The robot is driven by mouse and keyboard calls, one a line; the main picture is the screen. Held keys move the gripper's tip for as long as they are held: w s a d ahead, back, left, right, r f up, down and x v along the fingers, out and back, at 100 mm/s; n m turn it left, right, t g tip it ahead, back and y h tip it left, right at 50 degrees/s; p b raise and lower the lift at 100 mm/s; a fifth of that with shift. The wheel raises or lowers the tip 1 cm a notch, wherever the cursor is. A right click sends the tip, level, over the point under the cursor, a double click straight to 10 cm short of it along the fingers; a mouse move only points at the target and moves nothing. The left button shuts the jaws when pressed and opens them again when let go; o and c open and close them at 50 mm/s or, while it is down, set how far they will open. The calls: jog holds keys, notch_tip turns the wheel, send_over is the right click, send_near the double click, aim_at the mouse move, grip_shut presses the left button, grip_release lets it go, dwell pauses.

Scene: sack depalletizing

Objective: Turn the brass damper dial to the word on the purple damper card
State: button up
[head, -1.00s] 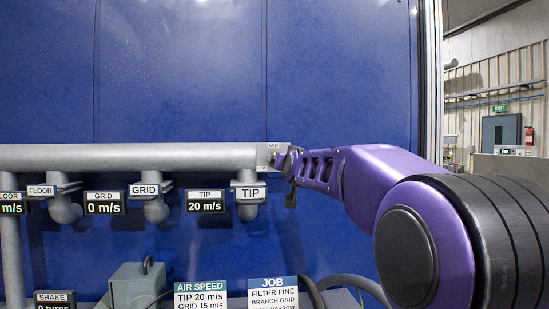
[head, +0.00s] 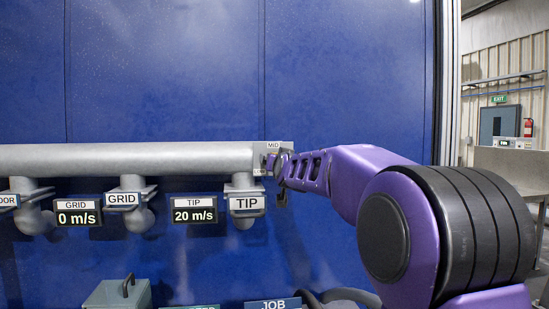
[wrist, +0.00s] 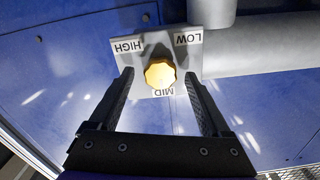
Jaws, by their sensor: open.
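The brass damper dial (wrist: 160,73) is a faceted yellow knob on a pale plate (wrist: 202,68) in the wrist view. The plate reads HIGH at left, LOW at right and MID below, all upside down in that view. I cannot tell which word the dial points to. My gripper (wrist: 159,77) is open, its fingertips on either side of the dial with gaps showing. In the head view my gripper (head: 275,165) is at the plate (head: 258,150) at the pipe's right end and hides the dial. No purple damper card shows in view.
A grey pipe (head: 130,160) runs left from the plate along a blue wall. Branches tagged TIP (head: 246,203) and GRID (head: 122,199) hang below it. Displays read 20 m/s (head: 194,216) and 0 m/s (head: 77,218). A JOB card (head: 273,304) is cut off at the bottom.

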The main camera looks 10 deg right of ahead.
jog(key=shift+w, duration=0.15)
jog(key=shift+c, duration=0.5)
grip_shut()
